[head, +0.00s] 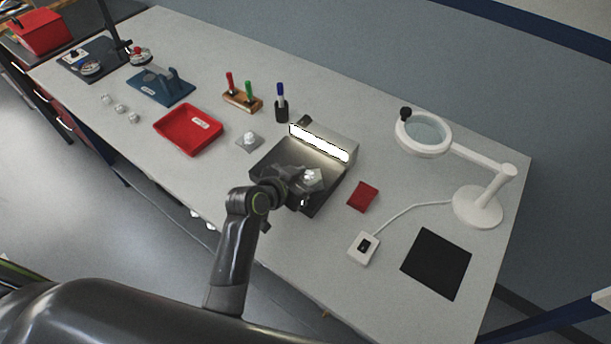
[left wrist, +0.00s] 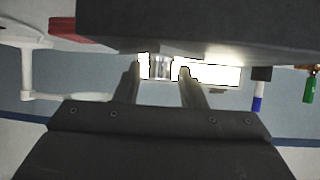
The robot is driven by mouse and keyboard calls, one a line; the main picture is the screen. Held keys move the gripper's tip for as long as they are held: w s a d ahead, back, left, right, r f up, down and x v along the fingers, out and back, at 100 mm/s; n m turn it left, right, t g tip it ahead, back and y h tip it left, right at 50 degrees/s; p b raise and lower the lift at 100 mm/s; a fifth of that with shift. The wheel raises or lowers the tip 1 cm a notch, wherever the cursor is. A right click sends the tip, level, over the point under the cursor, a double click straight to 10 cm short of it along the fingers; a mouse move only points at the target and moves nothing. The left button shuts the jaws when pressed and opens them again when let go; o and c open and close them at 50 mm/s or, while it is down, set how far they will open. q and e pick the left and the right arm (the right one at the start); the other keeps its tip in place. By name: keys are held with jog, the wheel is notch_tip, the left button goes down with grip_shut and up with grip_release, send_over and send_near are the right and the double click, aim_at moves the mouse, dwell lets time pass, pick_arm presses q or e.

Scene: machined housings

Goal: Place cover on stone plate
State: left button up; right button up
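A silver metal part (head: 313,177), which may be the cover, is at the lit dark inspection box (head: 273,157). My left gripper (head: 296,186) is right beside it, over the front of the box. In the left wrist view, the shiny part (left wrist: 160,67) shows between the fingertips of my left gripper (left wrist: 162,78), with bright gaps on both sides, so the fingers look apart and not closed on it. A dark slab (head: 76,68) under a gauge stand at the far left looks like the stone plate. My right gripper is not in view.
A small metal part sits on a grey square (head: 249,147). Nearby are a red tray (head: 180,134), a blue fixture (head: 152,90), and a marker holder (head: 240,102). A magnifier lamp (head: 478,207), red pad (head: 363,197) and black mat (head: 436,263) are right.

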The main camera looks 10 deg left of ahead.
pick_arm(q)
jog(key=shift+o, duration=0.5)
jog(key=shift+r, duration=0.1)
jog(key=shift+r, duration=0.1)
jog(key=v, duration=1.2)
jog(key=shift+b, duration=0.45)
